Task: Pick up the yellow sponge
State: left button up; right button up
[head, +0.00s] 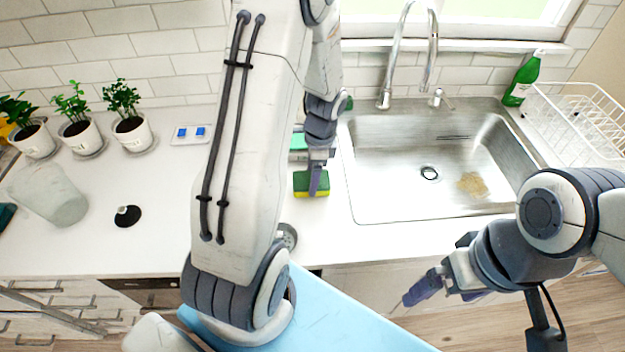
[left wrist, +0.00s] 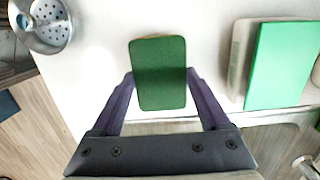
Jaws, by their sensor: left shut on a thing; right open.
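The yellow sponge (head: 302,190) has a green top and yellow lower side. It sits on or just above the white counter, left of the sink; I cannot tell which. My left gripper (head: 317,180) is shut on it. In the left wrist view the sponge shows only its green face (left wrist: 159,60), between the two purple fingers of the left gripper (left wrist: 160,78). My right gripper (head: 428,288) is open and empty in front of the counter, below the sink.
A second green-topped block (left wrist: 282,65) lies beside the sponge. A metal strainer (left wrist: 42,25) is on the counter's other side. The steel sink (head: 400,190) is to the right, with a white dish rack (head: 580,125) and green bottle (head: 522,80). Potted plants (head: 132,132) stand left.

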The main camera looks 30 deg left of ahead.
pick_arm(q)
jog(key=r, duration=0.3)
jog(key=shift+s+d+b, duration=0.1)
jog(key=shift+d+b, duration=0.15)
jog(key=shift+b, duration=0.05)
jog(key=s+d+r+b, duration=0.1)
jog(key=s+d+r, duration=0.4)
jog(key=d, duration=0.5)
jog(key=shift+r+b, duration=0.3)
jog(key=shift+r, duration=0.45)
